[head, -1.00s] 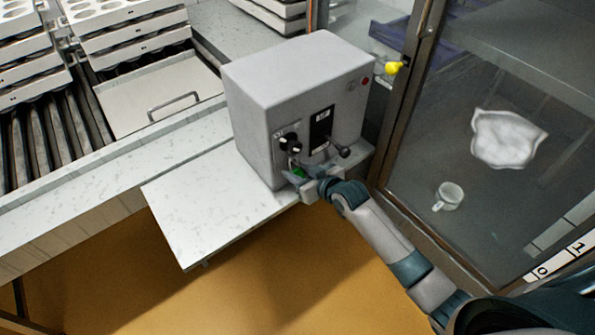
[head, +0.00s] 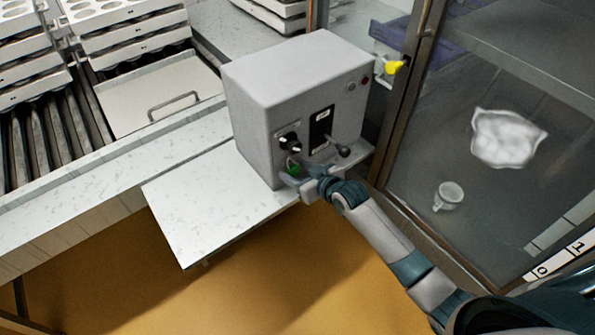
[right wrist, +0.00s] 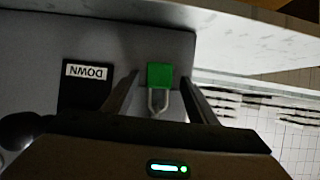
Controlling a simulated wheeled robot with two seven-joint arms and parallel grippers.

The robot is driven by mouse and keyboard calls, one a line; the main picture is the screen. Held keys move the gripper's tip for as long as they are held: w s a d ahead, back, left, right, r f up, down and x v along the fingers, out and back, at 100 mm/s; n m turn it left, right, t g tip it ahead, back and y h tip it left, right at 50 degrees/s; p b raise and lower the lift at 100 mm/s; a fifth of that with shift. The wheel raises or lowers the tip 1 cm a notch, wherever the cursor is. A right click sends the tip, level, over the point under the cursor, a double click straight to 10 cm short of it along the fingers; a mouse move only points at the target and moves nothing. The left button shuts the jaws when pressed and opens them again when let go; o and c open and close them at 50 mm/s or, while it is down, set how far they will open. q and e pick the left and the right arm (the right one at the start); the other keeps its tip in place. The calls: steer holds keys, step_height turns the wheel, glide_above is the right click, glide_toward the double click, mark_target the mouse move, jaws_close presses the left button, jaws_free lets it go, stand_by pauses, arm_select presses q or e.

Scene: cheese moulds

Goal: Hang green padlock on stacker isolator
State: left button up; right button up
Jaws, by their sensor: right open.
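The green padlock (head: 294,169) is at the front of the grey control box (head: 262,125), just under the black isolator knob (head: 289,141). In the right wrist view the green padlock (right wrist: 160,76) shows its body and its metal shackle, which reaches toward the isolator; whether it is closed cannot be told. My right gripper (head: 296,180) is open, its fingers (right wrist: 160,98) on either side of the padlock with gaps to both sides. The isolator is mostly hidden in the wrist view. My left gripper is out of view.
A black lever (head: 343,151) sticks out of the box right of the isolator. A white shelf (head: 200,205) lies left of the box. Stacked white moulds (head: 130,30) stand behind.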

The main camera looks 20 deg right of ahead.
steer(key=shift+s, duration=0.1)
steer(key=b+v, duration=0.2)
steer(key=v, duration=1.5)
steer(key=shift+b, duration=0.35)
steer(key=d+f+m+g+h, duration=0.1)
steer(key=d+f, duration=0.2)
steer(key=f, duration=0.7)
steer(key=d+f+m+g+h, duration=0.1)
steer(key=d+f, duration=0.1)
steer(key=f, duration=0.7)
steer(key=s+d+f+g+h, duration=0.1)
steer(key=s+f, duration=0.4)
steer(key=f, duration=0.4)
steer(key=s+d+f+g+h, duration=0.15)
steer(key=s+f, duration=0.35)
steer(key=f, duration=0.5)
steer(key=s+a+f+g, duration=0.2)
steer(key=s+f+g, duration=0.1)
steer(key=s+f, duration=1.2)
steer(key=s+a+f+g, duration=0.1)
steer(key=s+a+f, duration=0.1)
steer(key=s, duration=0.8)
steer(key=s+a+f+g, duration=0.2)
steer(key=s+f, duration=0.2)
steer(key=s, duration=0.6)
steer(key=shift+s+f, duration=0.2)
steer(key=shift+s, duration=0.1)
